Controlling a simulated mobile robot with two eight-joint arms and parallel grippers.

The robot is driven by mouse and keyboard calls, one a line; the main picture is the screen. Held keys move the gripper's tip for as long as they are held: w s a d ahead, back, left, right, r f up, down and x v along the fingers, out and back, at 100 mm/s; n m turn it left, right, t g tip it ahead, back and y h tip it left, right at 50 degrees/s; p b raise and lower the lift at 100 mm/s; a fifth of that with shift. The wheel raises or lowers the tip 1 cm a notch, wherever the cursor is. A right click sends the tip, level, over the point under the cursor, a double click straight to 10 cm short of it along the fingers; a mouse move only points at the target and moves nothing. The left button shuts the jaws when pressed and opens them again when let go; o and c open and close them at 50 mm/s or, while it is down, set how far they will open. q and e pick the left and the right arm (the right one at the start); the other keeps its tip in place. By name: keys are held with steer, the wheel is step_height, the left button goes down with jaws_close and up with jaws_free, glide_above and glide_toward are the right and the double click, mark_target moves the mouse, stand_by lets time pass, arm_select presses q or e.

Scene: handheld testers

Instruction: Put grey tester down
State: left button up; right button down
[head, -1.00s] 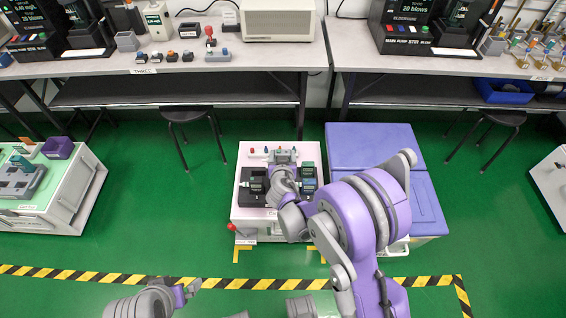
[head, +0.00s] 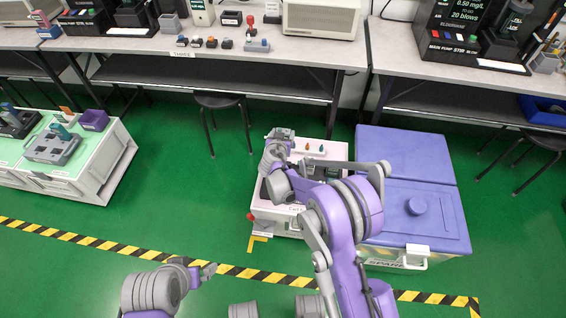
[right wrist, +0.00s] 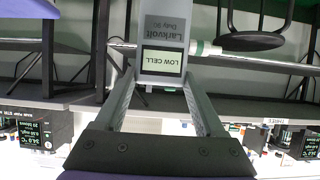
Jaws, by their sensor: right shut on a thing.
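The grey tester (right wrist: 163,22) is held between the two fingers of my right gripper (right wrist: 163,70) in the right wrist view. Its small screen reads LOW CELL, and its label reads Larkvolt Duty 90. In the head view my right gripper (head: 279,136) is at the back left corner of the pale cart (head: 271,216), seemingly above it. The tester is hard to make out there, and my right arm hides much of the cart top. My left gripper (head: 205,271) is low, over the floor near the striped line; its jaw opening is unclear.
A purple-lidded spares bin (head: 405,150) stands right of the pale cart. A left cart (head: 100,170) carries a grey cradle (head: 53,148) and a purple cup (head: 94,120). Benches (head: 330,52) with instruments run along the back; a stool (head: 219,100) stands before them. Green floor is open between the carts.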

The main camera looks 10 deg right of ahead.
step_height(320, 180, down, 14)
steer(key=b, duration=0.2)
steer(key=shift+r+b, duration=0.15)
steer(key=shift+b, duration=0.25)
jaws_free()
